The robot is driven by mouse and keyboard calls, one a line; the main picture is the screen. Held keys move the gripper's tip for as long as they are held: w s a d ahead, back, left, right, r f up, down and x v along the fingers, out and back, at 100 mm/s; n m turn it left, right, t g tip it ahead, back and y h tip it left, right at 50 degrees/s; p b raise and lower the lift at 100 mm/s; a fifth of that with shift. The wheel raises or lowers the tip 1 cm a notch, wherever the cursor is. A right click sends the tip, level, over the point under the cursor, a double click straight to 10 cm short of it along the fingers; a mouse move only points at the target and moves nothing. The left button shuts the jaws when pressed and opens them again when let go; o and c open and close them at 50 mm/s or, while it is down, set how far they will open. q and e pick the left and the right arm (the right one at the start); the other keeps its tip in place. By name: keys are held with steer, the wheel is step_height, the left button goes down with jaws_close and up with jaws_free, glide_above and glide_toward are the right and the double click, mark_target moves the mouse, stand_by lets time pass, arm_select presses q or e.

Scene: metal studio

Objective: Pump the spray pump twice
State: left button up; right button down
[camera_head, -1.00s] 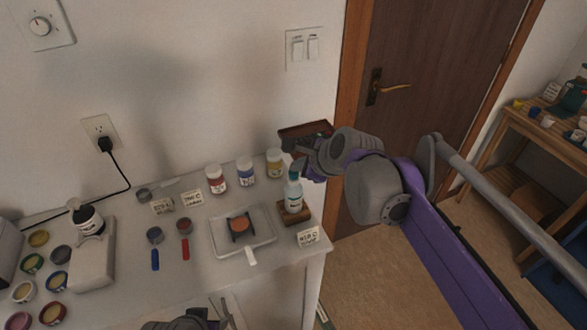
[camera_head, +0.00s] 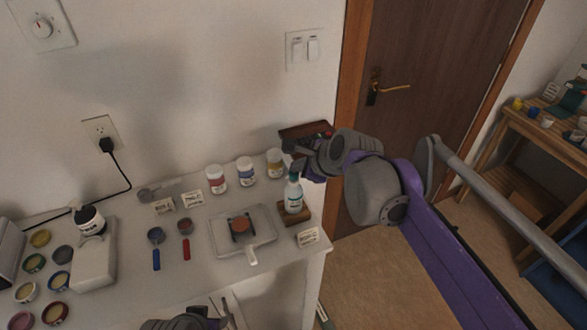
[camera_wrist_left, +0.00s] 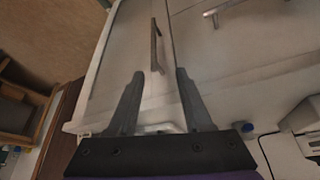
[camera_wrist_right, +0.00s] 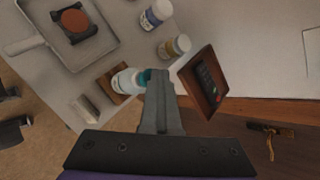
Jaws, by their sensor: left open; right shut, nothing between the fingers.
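The spray pump bottle (camera_head: 294,196), white with a teal band and label, stands upright on a small wooden block (camera_head: 300,215) near the table's right edge. My right gripper (camera_head: 296,168) is shut and empty, with its fingertips at the bottle's top, hiding most of the pump head. In the right wrist view the closed fingers (camera_wrist_right: 158,75) overlap the bottle's teal top (camera_wrist_right: 144,76); whether they touch it I cannot tell. My left gripper (camera_head: 223,312) is low at the table's front. Its fingers (camera_wrist_left: 155,80) are open and empty in front of the cabinet.
Paint jars (camera_head: 246,171) stand behind the bottle, and a brown box (camera_head: 304,131) lies at the back right corner. A white tray (camera_head: 262,238) with an orange disc is to the left, and a label card (camera_head: 308,237) in front.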

mark_target(297, 175)
steer(key=shift+r, duration=0.1)
step_height(297, 175, up, 6)
steer(key=p, duration=0.5)
steer(key=shift+w, duration=0.1)
stand_by(0.5)
